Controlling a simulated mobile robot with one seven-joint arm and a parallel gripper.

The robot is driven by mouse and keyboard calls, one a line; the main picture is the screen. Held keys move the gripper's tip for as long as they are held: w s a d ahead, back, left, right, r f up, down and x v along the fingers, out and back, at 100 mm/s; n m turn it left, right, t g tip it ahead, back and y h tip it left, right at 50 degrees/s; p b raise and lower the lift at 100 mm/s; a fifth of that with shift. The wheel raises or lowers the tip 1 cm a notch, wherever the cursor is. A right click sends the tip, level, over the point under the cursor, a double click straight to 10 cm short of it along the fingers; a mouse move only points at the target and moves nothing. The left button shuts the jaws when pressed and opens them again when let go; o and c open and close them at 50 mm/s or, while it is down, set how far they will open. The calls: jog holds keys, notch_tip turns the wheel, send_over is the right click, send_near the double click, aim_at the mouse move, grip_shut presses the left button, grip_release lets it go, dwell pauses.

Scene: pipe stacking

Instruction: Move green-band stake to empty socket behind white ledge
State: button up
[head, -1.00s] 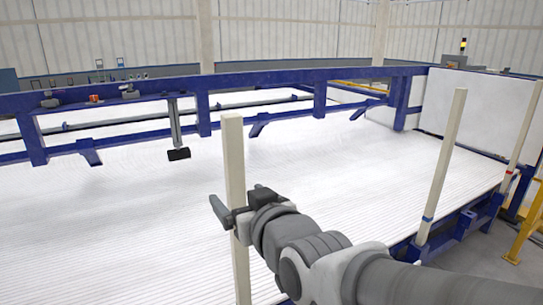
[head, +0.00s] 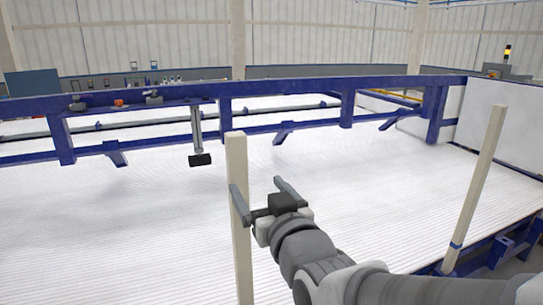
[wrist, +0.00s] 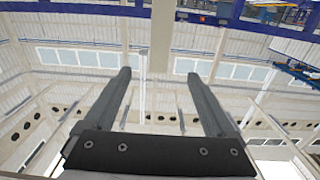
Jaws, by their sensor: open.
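A pale upright stake (head: 238,160) stands left of centre in the head view. No green band shows on its visible length. My gripper (head: 256,184) is open beside it. One finger crosses the stake in the picture, and the other is to the right and clear of it. In the wrist view both fingers (wrist: 165,82) are spread with nothing between them, and a pale post (wrist: 162,40), apparently the stake, shows beyond the tips. No socket can be made out, and I cannot tell which surface is the white ledge.
A second pale stake (head: 474,195) with a blue band stands at the right edge of the wide white ribbed bed (head: 140,220). A blue frame (head: 280,90) spans the back. A white panel (head: 505,115) is at the back right. The bed's middle is clear.

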aim_at(239, 160)
jog(key=p+x, duration=0.8)
jog(key=x, duration=0.8)
grip_shut()
dwell(0.4)
